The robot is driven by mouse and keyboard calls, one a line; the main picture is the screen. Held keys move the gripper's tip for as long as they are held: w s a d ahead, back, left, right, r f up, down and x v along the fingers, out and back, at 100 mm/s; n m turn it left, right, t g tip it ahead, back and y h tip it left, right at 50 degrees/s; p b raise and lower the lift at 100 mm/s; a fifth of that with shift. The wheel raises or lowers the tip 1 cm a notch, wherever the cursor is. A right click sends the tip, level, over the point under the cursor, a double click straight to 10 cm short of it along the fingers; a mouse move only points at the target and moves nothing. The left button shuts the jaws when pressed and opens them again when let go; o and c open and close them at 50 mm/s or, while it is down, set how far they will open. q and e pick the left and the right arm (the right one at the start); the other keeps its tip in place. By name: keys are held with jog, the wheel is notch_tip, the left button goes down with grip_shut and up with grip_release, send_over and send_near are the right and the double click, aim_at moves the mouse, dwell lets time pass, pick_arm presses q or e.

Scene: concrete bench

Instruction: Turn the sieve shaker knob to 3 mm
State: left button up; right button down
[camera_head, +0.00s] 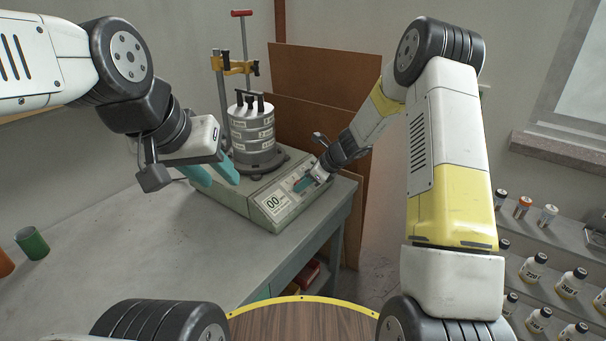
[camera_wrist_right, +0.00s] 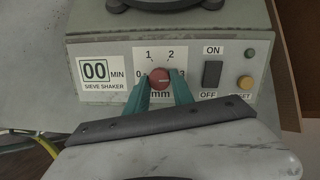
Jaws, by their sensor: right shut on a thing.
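The sieve shaker (camera_head: 238,198) stands on the bench with a stack of round sieves (camera_head: 252,128) on top. Its red knob (camera_wrist_right: 160,77) sits on the front panel among the marks 0, 1, 2 and 3, with "mm" below. A light line on the knob lies roughly level, towards the 3 side. In the head view my right gripper (camera_head: 304,184) is at the panel. My left gripper (camera_head: 222,184) is open and empty, left of the shaker.
The panel has a "00 MIN" display (camera_wrist_right: 95,70), a black ON/OFF switch (camera_wrist_right: 212,74), and a yellow button (camera_wrist_right: 245,82) by a reset label. A green can (camera_head: 32,243) stands at the bench's left. Shelves with bottles (camera_head: 533,267) are at the right. The bench front is clear.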

jog(key=shift+m, duration=0.4)
jog(key=c, duration=1.1)
grip_release()
jog(key=v, duration=0.7)
jog(key=shift+s+r, duration=0.2)
jog(key=shift+r, duration=0.15)
jog(key=shift+d, duration=0.15)
